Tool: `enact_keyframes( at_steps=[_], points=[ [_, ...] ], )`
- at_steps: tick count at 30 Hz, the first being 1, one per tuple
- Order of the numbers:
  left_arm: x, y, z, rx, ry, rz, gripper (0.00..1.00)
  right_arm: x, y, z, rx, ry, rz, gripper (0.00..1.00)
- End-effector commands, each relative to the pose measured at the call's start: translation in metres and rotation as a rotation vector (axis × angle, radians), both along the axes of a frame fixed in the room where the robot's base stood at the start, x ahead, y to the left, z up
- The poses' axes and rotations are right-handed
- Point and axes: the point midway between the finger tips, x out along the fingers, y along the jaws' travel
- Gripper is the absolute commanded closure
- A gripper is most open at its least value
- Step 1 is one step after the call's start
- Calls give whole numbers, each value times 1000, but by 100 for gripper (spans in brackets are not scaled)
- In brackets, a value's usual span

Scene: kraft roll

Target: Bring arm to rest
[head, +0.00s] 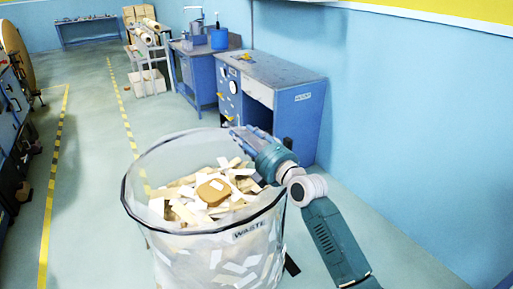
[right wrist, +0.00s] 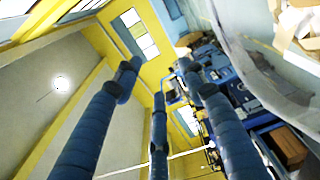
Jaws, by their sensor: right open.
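My right arm (head: 335,240) comes in from the lower right of the head view. My right gripper (head: 242,132) is at the back right rim of the waste bin (head: 252,233), with its fingers pointing up and left. In the right wrist view its blue fingers (right wrist: 158,85) are spread apart with nothing between them, so it is open and empty. The bin is a large translucent bag-like container marked WASTE. It holds pale scraps, with a rounded brown piece (head: 212,192) on top. My left gripper is not in view.
A blue cabinet (head: 298,118) stands behind the gripper along the right wall. Farther back are another blue bench (head: 193,78) and a rack with paper rolls (head: 149,48). Machinery (head: 12,140) lines the left edge. The floor between the yellow lines is clear.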

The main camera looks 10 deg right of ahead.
Motion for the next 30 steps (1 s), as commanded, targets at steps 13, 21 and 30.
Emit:
enact_keyframes(
  at_steps=[13, 21, 30],
  points=[
    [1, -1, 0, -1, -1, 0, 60, -70, -27, 0, -1, 0, 0, 59],
    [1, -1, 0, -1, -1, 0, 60, -119, -13, -75, 150, 272, -9, 59],
    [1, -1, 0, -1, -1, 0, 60, -280, -20, -224, 584, 944, -362, 59]
  ],
)
